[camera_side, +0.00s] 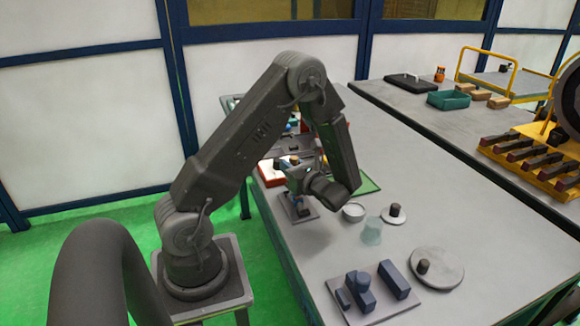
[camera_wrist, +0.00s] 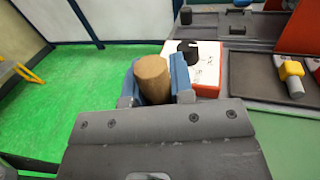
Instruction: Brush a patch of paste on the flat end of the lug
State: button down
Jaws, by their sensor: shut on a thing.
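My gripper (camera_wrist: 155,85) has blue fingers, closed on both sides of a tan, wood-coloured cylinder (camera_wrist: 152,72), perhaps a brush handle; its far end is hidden. In the side view my gripper (camera_side: 297,182) hangs low at the near-left part of the table, above a small dark plate (camera_side: 311,213) with small blue and dark parts (camera_side: 300,208). I cannot tell whether the held cylinder touches them. A white bowl (camera_side: 353,212) stands to the right of the gripper. I cannot make out the lug or its flat end, or any paste, for certain.
A clear cup (camera_side: 372,231), a small white dish (camera_side: 393,220) with a dark cylinder and a round grey disc (camera_side: 447,270) stand to the right. A plate with blue-grey blocks (camera_side: 394,280) lies at the front. A red-and-white box (camera_side: 270,174) is behind my gripper.

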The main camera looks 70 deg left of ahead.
notch_tip(320, 180, up, 7)
dwell(1.0)
jog(key=shift+w+d, duration=0.1)
dwell(0.3)
